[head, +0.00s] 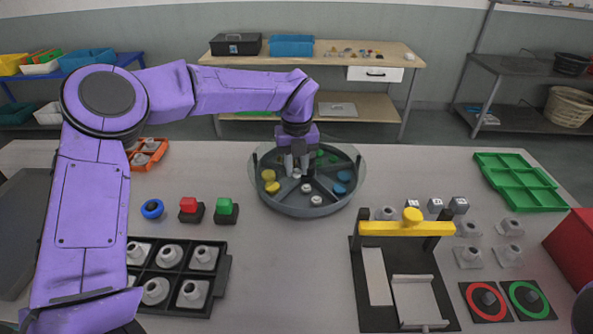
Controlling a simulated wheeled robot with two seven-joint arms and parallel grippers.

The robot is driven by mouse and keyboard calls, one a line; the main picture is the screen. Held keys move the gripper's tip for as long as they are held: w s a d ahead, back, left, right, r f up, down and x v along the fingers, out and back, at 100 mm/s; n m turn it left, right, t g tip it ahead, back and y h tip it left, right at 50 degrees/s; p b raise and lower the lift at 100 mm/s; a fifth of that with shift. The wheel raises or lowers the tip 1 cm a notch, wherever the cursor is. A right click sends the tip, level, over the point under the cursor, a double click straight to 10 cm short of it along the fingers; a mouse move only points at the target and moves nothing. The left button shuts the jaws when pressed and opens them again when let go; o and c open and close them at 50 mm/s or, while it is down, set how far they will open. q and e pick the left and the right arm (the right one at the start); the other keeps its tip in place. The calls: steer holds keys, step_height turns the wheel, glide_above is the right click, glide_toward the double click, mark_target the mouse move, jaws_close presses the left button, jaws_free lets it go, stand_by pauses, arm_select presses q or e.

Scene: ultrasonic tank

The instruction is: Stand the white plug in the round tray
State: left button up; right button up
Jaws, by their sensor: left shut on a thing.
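The round tray (262,196) is grey with a clear rim and is split into wedge compartments. It stands at the back middle of the table. My left gripper (297,168) reaches down into it from above, left of the tray's middle, and is shut on a small pale thing, taken as the white plug, mostly hidden between the fingers. Two white plugs stand in the front compartment, one (316,200) nearer the rim and one (306,188) behind it. Yellow pieces (270,181) lie at left, blue ones (342,182) at right, green ones (325,156) at the back. My right gripper is out of view.
A yellow-barred fixture (390,229) stands front right, with loose fittings and a green tray (520,183) beyond. The front-middle table is clear.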

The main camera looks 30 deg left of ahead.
arm_select(q)
steer(key=shift+d+f+b, duration=0.1)
steer(key=shift+f+b, duration=2.15)
steer(key=shift+f, duration=0.85)
steer(key=shift+s, duration=0.1)
steer(key=shift+r, duration=0.1)
steer(key=shift+f+b, duration=1.4)
steer(key=shift+f, duration=0.75)
stand_by(2.0)
steer(key=o, duration=1.1)
